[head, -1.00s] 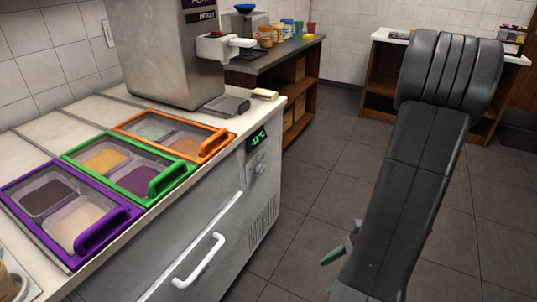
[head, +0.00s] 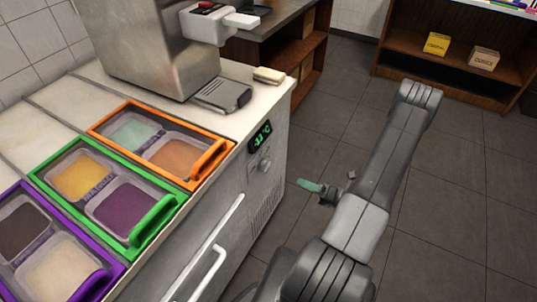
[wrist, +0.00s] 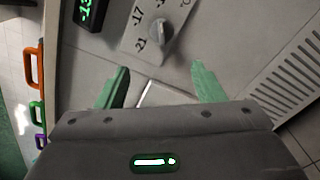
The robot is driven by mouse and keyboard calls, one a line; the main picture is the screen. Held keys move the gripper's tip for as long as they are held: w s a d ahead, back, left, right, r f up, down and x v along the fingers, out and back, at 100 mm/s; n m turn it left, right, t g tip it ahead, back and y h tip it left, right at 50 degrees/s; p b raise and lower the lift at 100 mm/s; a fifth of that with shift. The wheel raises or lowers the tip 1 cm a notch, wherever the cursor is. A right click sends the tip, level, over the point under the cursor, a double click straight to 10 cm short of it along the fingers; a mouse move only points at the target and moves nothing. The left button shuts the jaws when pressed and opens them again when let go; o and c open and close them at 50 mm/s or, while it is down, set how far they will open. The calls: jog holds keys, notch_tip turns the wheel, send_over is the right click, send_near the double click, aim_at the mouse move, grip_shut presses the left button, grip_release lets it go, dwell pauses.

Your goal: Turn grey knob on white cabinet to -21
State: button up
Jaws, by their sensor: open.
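The grey knob (head: 264,165) is on the front of the white cabinet (head: 262,187), below a small black display (head: 260,136) with green digits. In the wrist view the knob (wrist: 159,32) sits on a light dial plate marked -17 and -21; its exact pointing is hard to tell. The display (wrist: 88,12) there seems to read -13. My gripper (wrist: 157,72) is open and empty, its two green fingers apart and short of the knob. In the head view my gripper (head: 308,186) is right of the knob, clear of the cabinet.
Lidded topping trays with orange (head: 205,160), green (head: 165,208) and purple (head: 95,285) frames lie on the counter, handles at the front edge. A white drawer handle (head: 209,272) sticks out below. Vents (wrist: 295,75) are beside the knob. Floor to the right is clear.

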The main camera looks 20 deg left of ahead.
jog(key=p, duration=0.1)
send_near(265, 166)
jog(key=a, duration=0.7)
jog(key=shift+w+a+f, duration=0.35)
jog(key=shift+w+f, duration=0.05)
jog(key=shift+f, duration=0.05)
jog(key=c, duration=1)
jog(key=shift+o, duration=0.2)
